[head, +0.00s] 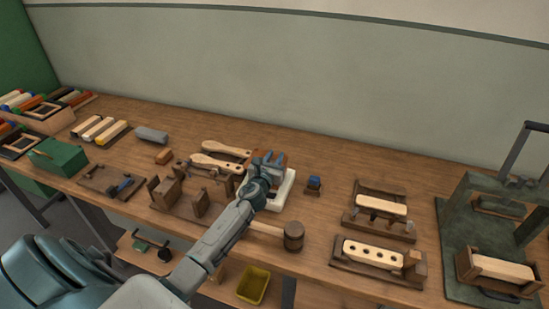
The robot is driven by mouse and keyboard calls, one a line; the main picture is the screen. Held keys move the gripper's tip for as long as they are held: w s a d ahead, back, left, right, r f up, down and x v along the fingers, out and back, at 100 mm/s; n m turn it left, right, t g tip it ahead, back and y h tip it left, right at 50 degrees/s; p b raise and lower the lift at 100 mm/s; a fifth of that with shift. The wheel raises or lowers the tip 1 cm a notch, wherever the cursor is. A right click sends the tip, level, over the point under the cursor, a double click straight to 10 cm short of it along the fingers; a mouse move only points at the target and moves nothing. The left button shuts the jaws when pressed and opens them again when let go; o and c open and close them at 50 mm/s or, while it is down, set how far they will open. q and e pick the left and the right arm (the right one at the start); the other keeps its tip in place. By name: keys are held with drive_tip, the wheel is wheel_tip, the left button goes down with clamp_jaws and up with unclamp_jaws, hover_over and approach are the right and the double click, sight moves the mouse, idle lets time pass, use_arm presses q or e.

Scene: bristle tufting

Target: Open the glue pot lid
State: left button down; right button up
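My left arm reaches in from the lower left, and my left gripper (268,160) is over a white slab (286,189) at the middle of the bench. The glue pot and its lid are not clearly visible. Orange-brown patches show at the gripper's fingers, but I cannot tell whether they belong to a pot or to the gripper. The fingers are too small and overlapped to tell whether they are open or shut. My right gripper is not in view.
A small blue-topped item (313,182) stands right of the slab. A wooden mallet (293,236) lies near the front edge. Brush handles (226,149) lie behind my wrist. Wooden fixtures with brush blocks (374,254) and a green press (458,220) stand to the right.

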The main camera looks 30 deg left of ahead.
sight(249, 162)
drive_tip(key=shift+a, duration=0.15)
use_arm(q)
drive_tip(key=shift+s, duration=0.1)
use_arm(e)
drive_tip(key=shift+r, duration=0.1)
